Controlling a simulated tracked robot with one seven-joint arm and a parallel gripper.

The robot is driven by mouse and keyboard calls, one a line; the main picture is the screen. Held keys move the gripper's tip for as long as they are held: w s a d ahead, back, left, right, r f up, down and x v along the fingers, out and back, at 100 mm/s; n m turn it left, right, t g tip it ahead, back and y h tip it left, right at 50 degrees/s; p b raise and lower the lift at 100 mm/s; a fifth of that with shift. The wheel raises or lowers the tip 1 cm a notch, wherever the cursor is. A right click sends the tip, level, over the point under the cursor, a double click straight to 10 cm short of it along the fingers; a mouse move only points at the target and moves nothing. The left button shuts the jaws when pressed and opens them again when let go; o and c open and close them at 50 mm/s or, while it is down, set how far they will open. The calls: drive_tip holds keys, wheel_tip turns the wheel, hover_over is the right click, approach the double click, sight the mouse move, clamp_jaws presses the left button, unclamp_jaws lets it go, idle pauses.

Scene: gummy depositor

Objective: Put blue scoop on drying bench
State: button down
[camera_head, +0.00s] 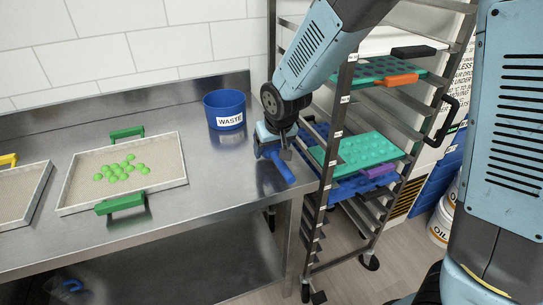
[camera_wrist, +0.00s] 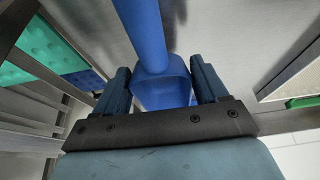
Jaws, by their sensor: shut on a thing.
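The blue scoop (camera_head: 281,168) is in my gripper (camera_head: 271,142), over the right end of the steel bench (camera_head: 229,181). In the wrist view the scoop's blue body (camera_wrist: 162,78) sits between the two dark fingers of my gripper (camera_wrist: 163,88), and its long handle (camera_wrist: 145,35) points away from them. My gripper is shut on the scoop. In the head view the handle slants down to the right near the bench's right edge. I cannot tell whether the scoop touches the bench. No label shows which surface is the drying bench.
A blue waste bin (camera_head: 225,110) stands at the back of the bench. A tray (camera_head: 166,171) with green gummies and green handles lies left of it. A metal rack (camera_head: 335,140) with teal and blue moulds stands close right of my gripper. Bare steel lies between tray and scoop.

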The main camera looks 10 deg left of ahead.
sight(272, 167)
drive_tip(key=shift+f, duration=1.55)
drive_tip(key=shift+s+f, duration=0.1)
drive_tip(key=shift+f, duration=0.2)
drive_tip(key=shift+s+d+f, duration=0.2)
drive_tip(key=shift+s+f, duration=0.05)
drive_tip(key=shift+f, duration=0.1)
drive_tip(key=shift+c, duration=0.5)
unclamp_jaws()
drive_tip(key=shift+o, duration=0.3)
drive_tip(key=shift+w+a+r, duration=0.15)
drive_tip(key=shift+r, duration=0.4)
drive_tip(key=v, duration=1.2)
drive_tip(key=shift+w+r, duration=0.15)
drive_tip(key=shift+w, duration=0.15)
